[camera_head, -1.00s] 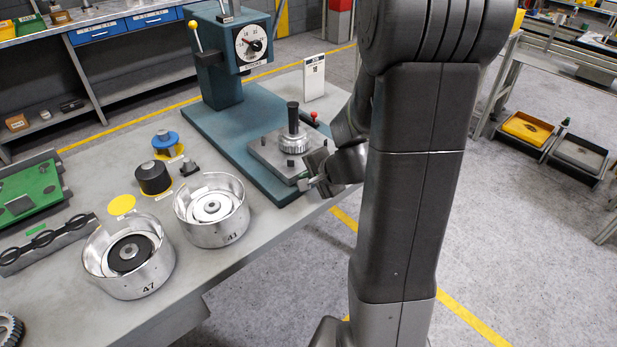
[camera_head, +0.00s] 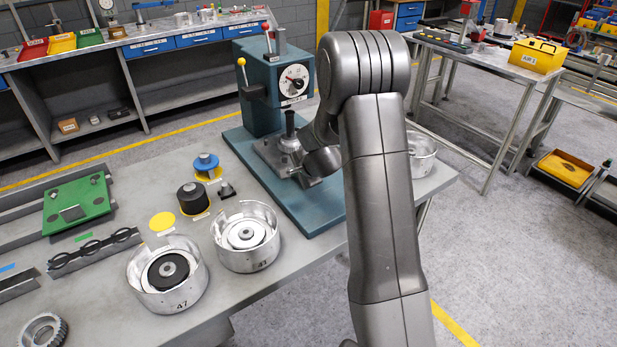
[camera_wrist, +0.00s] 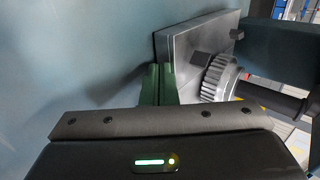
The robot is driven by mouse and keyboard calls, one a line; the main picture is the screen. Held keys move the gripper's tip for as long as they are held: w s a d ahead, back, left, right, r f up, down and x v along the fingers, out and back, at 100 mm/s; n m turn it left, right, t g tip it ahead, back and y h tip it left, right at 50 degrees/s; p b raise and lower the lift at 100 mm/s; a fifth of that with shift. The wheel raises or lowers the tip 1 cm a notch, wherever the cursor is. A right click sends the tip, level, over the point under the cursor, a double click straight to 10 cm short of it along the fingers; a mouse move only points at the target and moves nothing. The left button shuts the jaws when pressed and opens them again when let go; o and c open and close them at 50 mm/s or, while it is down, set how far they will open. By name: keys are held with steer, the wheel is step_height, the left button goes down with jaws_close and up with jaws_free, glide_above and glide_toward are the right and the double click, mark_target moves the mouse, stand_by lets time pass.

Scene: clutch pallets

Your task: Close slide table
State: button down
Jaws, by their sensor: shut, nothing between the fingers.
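The slide table (camera_head: 268,152) is a grey metal plate on the blue-green base (camera_head: 244,147) of the press (camera_head: 262,95). It carries a toothed hub with a dark upright post (camera_head: 290,124), which stands close under the press head. In the wrist view the plate (camera_wrist: 194,49) and hub (camera_wrist: 217,77) are near. My gripper's shut, empty green fingers (camera_wrist: 157,83) are at the plate's edge; whether they touch I cannot tell. In the head view my wrist stands at the plate's right side and hides part of it; the fingertips are not clear there.
Metal housings marked 47 (camera_head: 150,297) and 41 (camera_head: 232,262) stand on the bench left of my arm. A black cylinder (camera_head: 194,198) and a blue-topped part (camera_head: 206,163) stand behind them. Another metal housing (camera_head: 421,160) stands right of my arm.

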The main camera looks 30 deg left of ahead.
mark_target(288, 166)
steer(key=a, duration=0.1)
steer(key=w+a+p, duration=0.1)
steer(key=a, duration=0.1)
steer(key=shift+w+a, duration=0.2)
steer(key=shift+r+p, duration=0.15)
steer(key=shift+p, duration=0.15)
steer(key=shift+w+a, duration=0.1)
